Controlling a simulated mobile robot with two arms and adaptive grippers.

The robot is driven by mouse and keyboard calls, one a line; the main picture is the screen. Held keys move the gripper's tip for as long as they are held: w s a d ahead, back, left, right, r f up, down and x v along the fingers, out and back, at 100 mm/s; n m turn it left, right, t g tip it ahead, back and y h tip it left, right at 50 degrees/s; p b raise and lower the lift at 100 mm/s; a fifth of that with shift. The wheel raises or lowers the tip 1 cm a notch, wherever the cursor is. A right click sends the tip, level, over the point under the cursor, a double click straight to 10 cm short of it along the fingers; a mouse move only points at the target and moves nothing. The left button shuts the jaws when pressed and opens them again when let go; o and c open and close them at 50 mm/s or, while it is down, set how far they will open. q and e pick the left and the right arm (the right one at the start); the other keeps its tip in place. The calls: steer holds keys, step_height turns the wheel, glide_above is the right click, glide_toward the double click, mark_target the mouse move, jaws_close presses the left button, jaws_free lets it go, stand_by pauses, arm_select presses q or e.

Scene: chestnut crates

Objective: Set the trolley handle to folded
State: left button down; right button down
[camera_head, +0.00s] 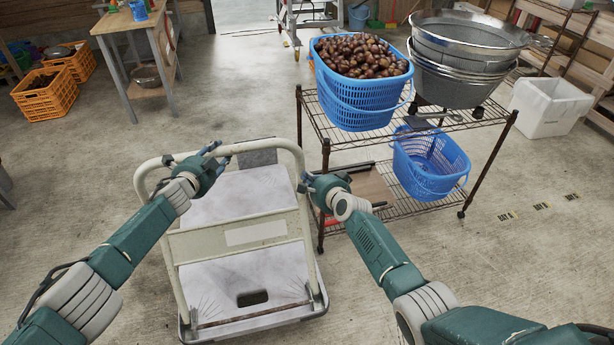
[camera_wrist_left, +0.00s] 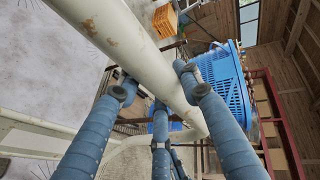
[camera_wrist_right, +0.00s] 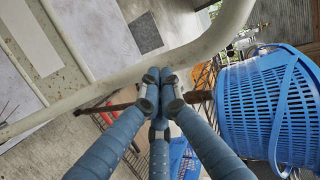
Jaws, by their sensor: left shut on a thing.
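The trolley (camera_head: 245,290) stands on the floor in front of me, with a pale flat deck. Its cream tubular handle (camera_head: 240,147) rises from hinges at the deck's near end. Its top bar appears over the deck's far end; I cannot tell its exact angle. My left gripper (camera_head: 212,160) is shut on the handle near its upper left corner; the tube (camera_wrist_left: 125,40) runs between the fingers in the left wrist view. My right gripper (camera_head: 308,183) is beside the handle's right upright. Its fingers are together and look empty; contact with the tube is unclear.
A wire rack (camera_head: 350,138) stands close on the right, bearing a blue basket (camera_head: 358,105) of chestnuts and metal sieves (camera_head: 465,45). Another blue basket (camera_head: 430,180) is on its lower shelf. Orange crates (camera_head: 45,103) and a table (camera_head: 130,20) are back left. Floor left is clear.

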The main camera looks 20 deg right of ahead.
steer(key=shift+w, duration=0.45)
arm_select(q)
steer(key=shift+f, duration=0.1)
